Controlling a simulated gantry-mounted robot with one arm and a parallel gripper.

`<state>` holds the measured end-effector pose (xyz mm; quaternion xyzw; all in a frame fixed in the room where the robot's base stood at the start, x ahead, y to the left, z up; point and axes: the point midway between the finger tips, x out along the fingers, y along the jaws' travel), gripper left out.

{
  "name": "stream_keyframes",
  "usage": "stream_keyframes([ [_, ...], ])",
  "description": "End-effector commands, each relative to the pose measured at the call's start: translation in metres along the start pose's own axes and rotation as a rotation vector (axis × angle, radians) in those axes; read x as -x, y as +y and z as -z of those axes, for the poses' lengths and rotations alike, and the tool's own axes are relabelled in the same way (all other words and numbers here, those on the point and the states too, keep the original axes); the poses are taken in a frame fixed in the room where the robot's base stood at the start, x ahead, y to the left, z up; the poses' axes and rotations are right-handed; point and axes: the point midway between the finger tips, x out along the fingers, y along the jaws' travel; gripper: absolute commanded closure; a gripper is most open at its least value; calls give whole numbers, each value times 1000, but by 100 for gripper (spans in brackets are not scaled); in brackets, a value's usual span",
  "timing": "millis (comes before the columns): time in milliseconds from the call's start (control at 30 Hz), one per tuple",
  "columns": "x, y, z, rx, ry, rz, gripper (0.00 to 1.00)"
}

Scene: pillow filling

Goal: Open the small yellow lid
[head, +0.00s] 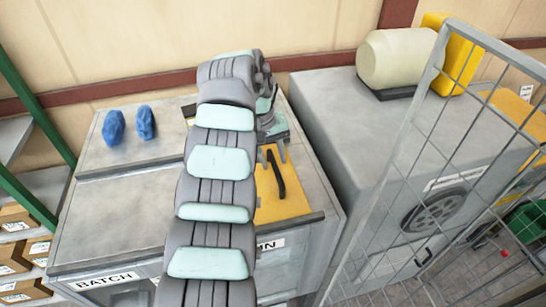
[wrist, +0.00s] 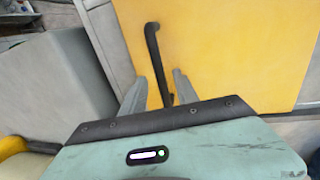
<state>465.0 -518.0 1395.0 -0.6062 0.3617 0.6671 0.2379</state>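The small yellow lid (head: 293,203) lies closed and flat on top of the grey cabinet, partly hidden by my arm. It also fills much of the wrist view (wrist: 235,60). Its black bar handle (head: 276,176) also shows in the wrist view (wrist: 153,45). My gripper (head: 273,157) is open and empty, above the lid. In the wrist view my gripper's two fingers (wrist: 159,76) stand apart, one on each side of the handle's line. The handle's near end runs down between them. I cannot tell how far the fingertips are above the lid.
Two blue objects (head: 129,125) lie on the cabinet top at left. A taller grey machine (head: 335,120) stands close on the right, with a cream drum (head: 392,58) on it. A wire mesh panel (head: 430,170) stands at front right. Boxed shelves (head: 20,245) are at far left.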

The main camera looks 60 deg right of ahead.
Motion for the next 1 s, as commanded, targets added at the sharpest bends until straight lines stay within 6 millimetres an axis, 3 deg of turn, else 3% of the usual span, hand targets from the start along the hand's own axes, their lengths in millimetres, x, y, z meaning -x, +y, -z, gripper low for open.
stream_keyframes([
  [433, -12, -1, 1, 0, 5, -1, 64],
  [867, -12, 0, 1, 0, 4, -1, 99],
  [1000, -12, 0, 1, 0, 4, -1, 100],
])
